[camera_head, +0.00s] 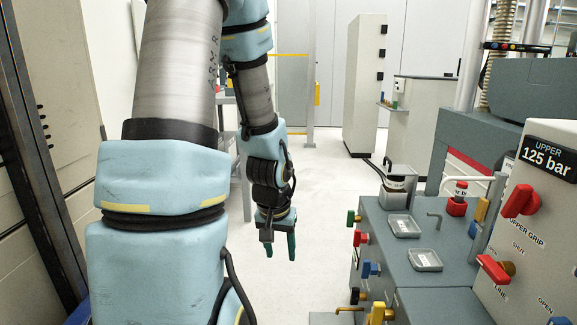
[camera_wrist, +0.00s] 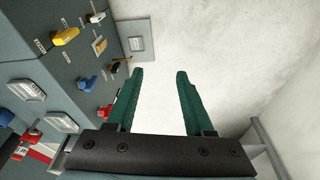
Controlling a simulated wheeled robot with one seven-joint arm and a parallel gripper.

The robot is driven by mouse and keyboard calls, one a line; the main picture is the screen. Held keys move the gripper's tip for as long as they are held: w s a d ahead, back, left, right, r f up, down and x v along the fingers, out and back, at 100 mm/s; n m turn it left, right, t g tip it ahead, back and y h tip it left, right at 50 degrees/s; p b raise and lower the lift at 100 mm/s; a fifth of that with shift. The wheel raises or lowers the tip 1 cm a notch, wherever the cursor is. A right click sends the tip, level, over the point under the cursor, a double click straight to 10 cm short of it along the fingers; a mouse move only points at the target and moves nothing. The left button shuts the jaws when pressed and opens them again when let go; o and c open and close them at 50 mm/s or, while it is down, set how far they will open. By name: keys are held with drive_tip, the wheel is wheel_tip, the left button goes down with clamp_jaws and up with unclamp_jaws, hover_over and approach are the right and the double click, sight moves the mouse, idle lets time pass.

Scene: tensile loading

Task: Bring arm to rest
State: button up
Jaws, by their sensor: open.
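My gripper (camera_head: 281,246) hangs pointing down from my blue and grey arm, over the open floor to the left of the grey bench in the head view. In the wrist view my gripper (camera_wrist: 160,75) shows two green fingers spread apart. Nothing is between them. Pale floor lies beyond the fingertips. The gripper touches nothing that I can see.
The grey bench (camera_head: 375,245) carries coloured valve handles, small trays (camera_head: 404,225) and a red-capped container (camera_head: 457,200). A control panel (camera_head: 535,220) with red handles stands at right. A tall cabinet (camera_head: 365,85) stands behind. The floor (camera_head: 320,190) between is clear.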

drive_tip(key=s+a+r+n+p, duration=0.1)
drive_tip(key=s+a+r, duration=0.1)
drive_tip(key=s+r, duration=0.15)
drive_tip(key=s+a+r+p, duration=0.1)
drive_tip(key=s+a+r, duration=0.15)
drive_tip(key=r, duration=0.25)
wheel_tip(320, 180, up, 17)
drive_tip(key=w+p, duration=0.1)
drive_tip(key=p, duration=1.5)
drive_tip(key=shift+a+f+g+y, duration=0.2)
drive_tip(key=shift+g+y, duration=0.1)
drive_tip(key=shift+g, duration=0.1)
